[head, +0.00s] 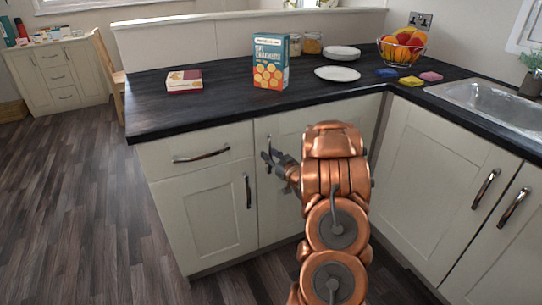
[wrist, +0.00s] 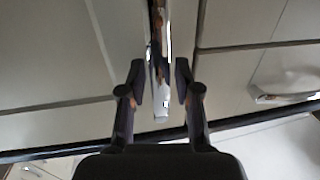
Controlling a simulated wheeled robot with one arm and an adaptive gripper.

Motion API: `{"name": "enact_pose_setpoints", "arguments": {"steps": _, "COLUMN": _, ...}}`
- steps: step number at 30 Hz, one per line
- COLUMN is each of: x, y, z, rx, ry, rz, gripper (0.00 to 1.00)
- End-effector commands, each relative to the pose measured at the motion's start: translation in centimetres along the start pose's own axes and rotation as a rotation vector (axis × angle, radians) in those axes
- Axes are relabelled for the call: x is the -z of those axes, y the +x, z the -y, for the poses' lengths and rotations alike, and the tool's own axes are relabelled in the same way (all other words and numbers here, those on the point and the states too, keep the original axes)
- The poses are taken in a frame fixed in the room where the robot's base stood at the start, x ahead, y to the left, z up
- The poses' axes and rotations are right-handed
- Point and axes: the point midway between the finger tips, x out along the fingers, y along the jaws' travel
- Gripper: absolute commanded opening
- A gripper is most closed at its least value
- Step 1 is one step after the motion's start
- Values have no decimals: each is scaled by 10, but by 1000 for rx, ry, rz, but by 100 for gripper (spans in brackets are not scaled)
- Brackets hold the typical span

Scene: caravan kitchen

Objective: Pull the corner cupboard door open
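The corner cupboard door (head: 283,213) is a cream panel under the black worktop, right of the drawer unit, and looks shut. My arm hides much of it. Its upright metal handle (head: 268,139) shows just above my gripper (head: 271,158) at the door's left side. In the wrist view the shiny handle (wrist: 158,70) stands between the two fingertips of my gripper (wrist: 160,78). A gap shows on each side of the handle, so the fingers are open around it and not closed on it.
Left of the door are a drawer (head: 200,149) and a cupboard door with a black handle (head: 248,192). Cupboards with handles (head: 486,188) form the right-hand run, close to my arm. A cookie box (head: 270,62) stands on the worktop (head: 215,100). Open floor (head: 80,200) lies left.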

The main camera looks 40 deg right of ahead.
Motion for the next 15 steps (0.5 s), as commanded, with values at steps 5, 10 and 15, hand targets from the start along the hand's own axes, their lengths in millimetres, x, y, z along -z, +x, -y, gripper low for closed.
{"name": "enact_pose_setpoints", "arguments": {"steps": 5, "x": 0, "y": 0, "z": 0, "rx": 0, "ry": 0, "rz": 0, "gripper": 24}}
{"name": "enact_pose_setpoints", "arguments": {"steps": 10, "x": 0, "y": 0, "z": 0, "rx": 0, "ry": 0, "rz": 0, "gripper": 6}}
{"name": "enact_pose_setpoints", "arguments": {"steps": 15, "x": 0, "y": 0, "z": 0, "rx": 0, "ry": 0, "rz": 0, "gripper": 0}}
